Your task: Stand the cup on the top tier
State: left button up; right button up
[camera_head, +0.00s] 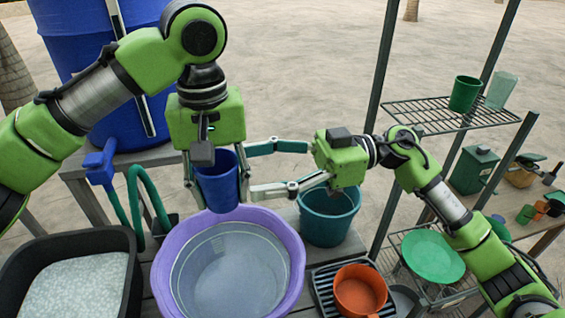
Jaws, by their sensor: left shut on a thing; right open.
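A blue cup (218,188) is upright between the fingers of my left gripper (216,178), above the back rim of a purple basin. My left gripper is shut on it. My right gripper (254,171) is open and empty, its fingers pointing left towards the cup, one higher and one lower. I cannot tell whether they touch the cup. The top tier (415,113) is a dark wire shelf at the upper right. A green cup (464,94) and a pale translucent green cup (500,91) stand on its right part.
The purple basin (290,240) holds water. A teal bucket (329,222) stands right of it, and an orange pot (361,290) lies in front. A blue barrel (75,30) is behind my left arm. Dark posts (384,60) flank the shelf. The top tier's left part is bare.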

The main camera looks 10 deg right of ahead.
aim_at(213, 176)
jog(key=a, duration=0.7)
jog(key=shift+a, duration=0.25)
jog(key=shift+c, duration=0.4)
jog(key=c, duration=1.1)
pick_arm(q)
jog(key=o, duration=1.2)
pick_arm(e)
jog(key=shift+c, duration=0.2)
